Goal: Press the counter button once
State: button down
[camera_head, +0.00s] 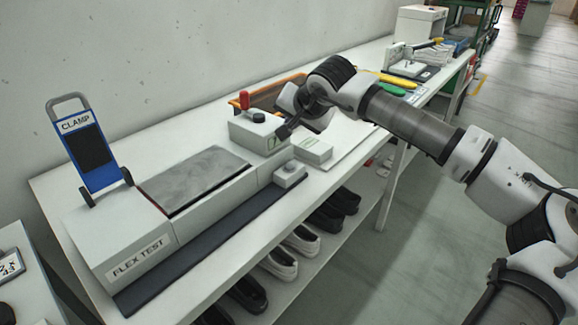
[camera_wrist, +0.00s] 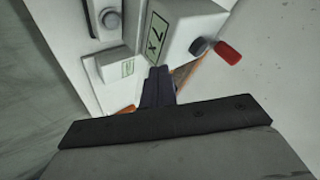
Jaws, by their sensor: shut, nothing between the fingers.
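A white box (camera_head: 250,138) with a green-framed display carries a dark round knob (camera_head: 258,116) and a red-handled lever (camera_head: 244,99). In the wrist view the same box (camera_wrist: 185,22) shows its display, the dark knob (camera_wrist: 199,47) and the red handle (camera_wrist: 228,52). A smaller grey box (camera_head: 283,181) with a round grey button (camera_head: 290,166) sits nearer the bench front; the button also shows in the wrist view (camera_wrist: 112,20). No marking tells me which is the counter button. My gripper (camera_head: 283,133) is shut and empty, its tips close beside the displayed box.
A low white block (camera_head: 313,151) with a green label stands right of the gripper tips. An orange-edged basket (camera_head: 272,94) is behind. Shoes (camera_head: 302,240) fill the shelf below.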

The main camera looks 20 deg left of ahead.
jog(key=shift+f, duration=0.15)
jog(key=b, duration=0.6)
send_over(289, 167)
jog(key=f, duration=0.8)
jog(key=shift+s+d, duration=0.15)
jog(key=shift+d, duration=0.15)
jog(key=shift+f, duration=0.3)
jog(key=shift+f, duration=0.15)
dwell(1.0)
jog(key=shift+f+b, duration=0.25)
jog(key=shift+b, duration=0.35)
jog(key=shift+f+b, duration=0.55)
dwell(0.3)
jog(key=shift+r, duration=0.15)
jog(key=shift+r+p, duration=0.5)
jog(key=shift+r, duration=0.3)
